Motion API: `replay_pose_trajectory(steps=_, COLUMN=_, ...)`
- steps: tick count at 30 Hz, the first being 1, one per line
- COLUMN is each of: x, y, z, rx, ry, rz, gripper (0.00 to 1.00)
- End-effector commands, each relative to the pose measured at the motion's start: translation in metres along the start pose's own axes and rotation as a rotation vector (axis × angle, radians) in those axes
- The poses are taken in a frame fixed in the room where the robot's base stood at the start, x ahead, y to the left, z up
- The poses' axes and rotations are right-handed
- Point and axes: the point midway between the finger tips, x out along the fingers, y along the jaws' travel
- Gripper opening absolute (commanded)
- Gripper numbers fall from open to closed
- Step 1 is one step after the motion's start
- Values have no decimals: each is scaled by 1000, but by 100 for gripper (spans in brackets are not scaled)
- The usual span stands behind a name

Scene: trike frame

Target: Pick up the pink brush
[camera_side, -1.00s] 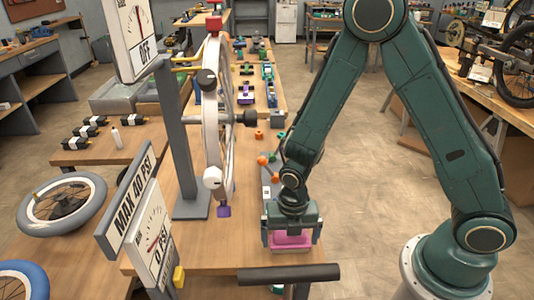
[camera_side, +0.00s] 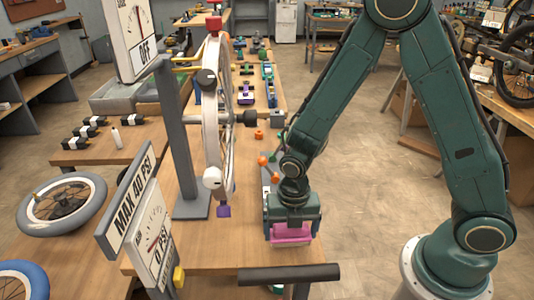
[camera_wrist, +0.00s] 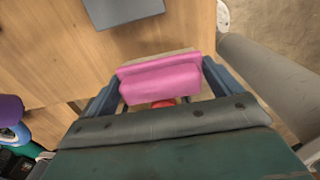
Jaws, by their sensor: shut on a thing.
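The pink brush (camera_side: 291,232) is a blocky pink piece between the jaws of my gripper (camera_side: 291,228), near the front right of the wooden table. In the wrist view the pink brush (camera_wrist: 161,79) spans the gap between the two blue-grey fingers of my gripper (camera_wrist: 160,84), with a pale strip along its far edge. A small red part shows just below it. My gripper is shut on it. I cannot tell how far the brush is from the tabletop.
A white wheel (camera_side: 212,120) stands upright on a grey stand to the left. A dark horizontal bar (camera_side: 289,275) lies in front of my gripper. Gauge signs (camera_side: 140,220) stand at front left. Small orange and green parts (camera_side: 268,162) lie behind my gripper.

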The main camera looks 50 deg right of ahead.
Motion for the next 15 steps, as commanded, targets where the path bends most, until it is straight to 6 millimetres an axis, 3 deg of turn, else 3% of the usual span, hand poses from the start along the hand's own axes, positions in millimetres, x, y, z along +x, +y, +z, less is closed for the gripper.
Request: replay_pose_trajectory(steps=15, x=-88, y=1, z=0, rx=1, ry=-3, rz=7, gripper=67)
